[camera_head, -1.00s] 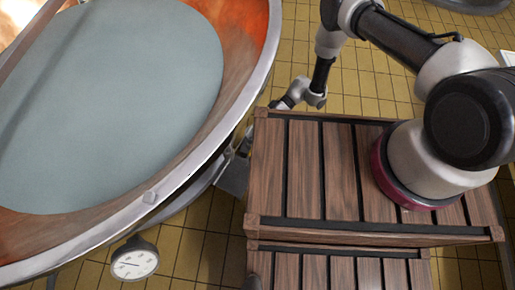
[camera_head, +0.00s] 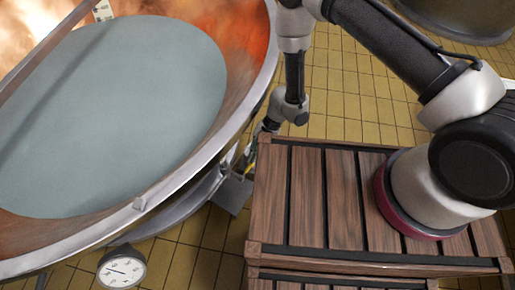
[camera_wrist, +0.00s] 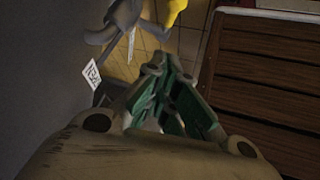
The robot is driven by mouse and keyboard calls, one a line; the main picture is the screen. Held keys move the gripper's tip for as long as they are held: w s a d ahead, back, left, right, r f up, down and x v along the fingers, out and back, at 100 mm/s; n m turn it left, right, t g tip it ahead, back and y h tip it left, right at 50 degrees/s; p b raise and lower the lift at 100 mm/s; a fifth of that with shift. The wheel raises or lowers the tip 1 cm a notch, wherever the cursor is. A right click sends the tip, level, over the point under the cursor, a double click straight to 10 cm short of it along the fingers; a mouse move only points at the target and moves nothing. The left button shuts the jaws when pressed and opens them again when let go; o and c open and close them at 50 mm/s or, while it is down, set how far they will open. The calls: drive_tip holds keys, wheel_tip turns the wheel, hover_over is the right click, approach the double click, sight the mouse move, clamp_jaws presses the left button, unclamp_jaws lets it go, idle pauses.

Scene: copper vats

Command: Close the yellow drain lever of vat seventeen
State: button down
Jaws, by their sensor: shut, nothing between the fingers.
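The yellow lever (camera_wrist: 176,10) shows at the top edge of the wrist view, partly cut off, beside a grey valve fitting (camera_wrist: 122,18). In the head view a small yellow piece (camera_head: 252,152) shows beside the vat's outer wall, largely hidden. The copper vat (camera_head: 252,98) fills the left of the head view, with pale grey liquid inside. My gripper (camera_wrist: 162,72) is shut and empty, its green fingers below the lever in the picture, apart from it. In the head view my gripper (camera_head: 267,127) is close to the vat's outer side, partly hidden.
A white tag (camera_wrist: 92,74) hangs by the fitting; its writing is not clearly readable. A round dial gauge (camera_head: 122,268) is at the vat's front. Another vat (camera_head: 455,18) stands at the upper right. Yellow tiled floor (camera_head: 350,90) is open between them.

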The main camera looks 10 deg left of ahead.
sight(248, 170)
drive_tip(key=f, duration=0.2)
drive_tip(key=a+f, duration=0.1)
drive_tip(key=f, duration=0.1)
drive_tip(key=s+a+f, duration=0.1)
drive_tip(key=f, duration=0.1)
drive_tip(key=shift+s+f, duration=0.1)
drive_tip(key=shift+f, duration=0.65)
drive_tip(key=shift+w+f, duration=0.4)
drive_tip(key=shift+f, duration=0.3)
drive_tip(key=shift+w+d+f, duration=0.15)
drive_tip(key=shift+w+f, duration=0.05)
drive_tip(key=shift+r, duration=0.15)
